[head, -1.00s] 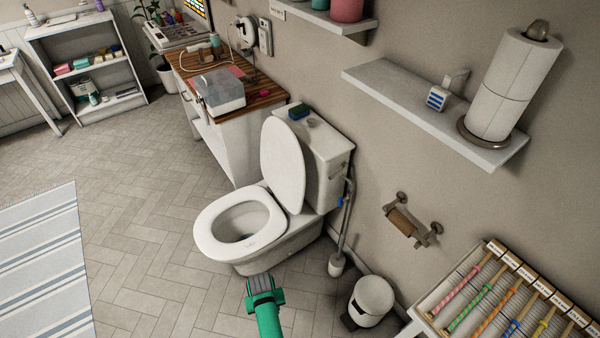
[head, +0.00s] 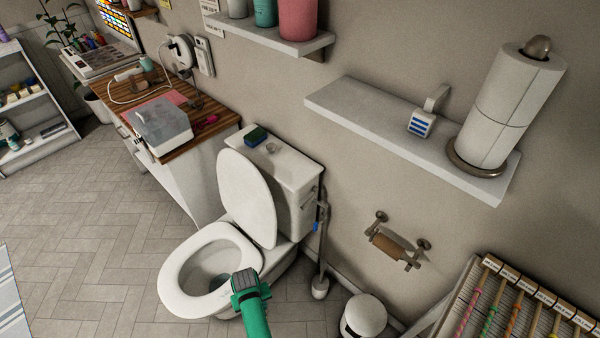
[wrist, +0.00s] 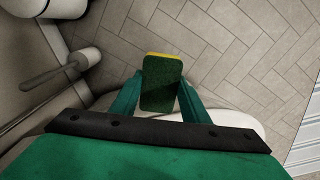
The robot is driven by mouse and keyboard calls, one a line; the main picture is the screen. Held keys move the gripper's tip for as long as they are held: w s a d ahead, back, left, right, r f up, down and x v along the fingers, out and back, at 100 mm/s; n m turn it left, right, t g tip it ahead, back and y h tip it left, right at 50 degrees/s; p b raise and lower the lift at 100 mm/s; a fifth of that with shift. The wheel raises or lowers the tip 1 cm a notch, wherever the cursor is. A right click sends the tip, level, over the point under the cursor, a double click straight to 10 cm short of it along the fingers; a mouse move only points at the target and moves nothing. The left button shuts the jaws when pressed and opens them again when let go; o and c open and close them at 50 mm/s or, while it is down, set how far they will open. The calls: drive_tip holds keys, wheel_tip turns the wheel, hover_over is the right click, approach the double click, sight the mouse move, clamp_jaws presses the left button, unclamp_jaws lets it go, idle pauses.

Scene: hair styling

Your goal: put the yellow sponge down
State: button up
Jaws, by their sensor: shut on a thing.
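The yellow sponge (wrist: 160,84) shows in the wrist view, mostly by its dark green face with a yellow edge along the top. My gripper (wrist: 160,92) is shut on it, with one teal finger on each side. In the head view my gripper (head: 246,280) is in front of the toilet's open bowl; the held sponge cannot be made out there. Another sponge, blue and green (head: 255,135), lies on top of the toilet tank (head: 285,160).
The toilet seat (head: 180,295) is down and its lid (head: 245,195) is up. A toilet brush (head: 320,285) and a white bin (head: 365,318) stand to the right. A wooden-topped counter (head: 215,118) holds a clear box. A wall shelf (head: 350,105) is above.

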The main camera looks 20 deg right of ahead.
drive_tip(key=shift+w+r, duration=0.45)
drive_tip(key=shift+a, duration=0.15)
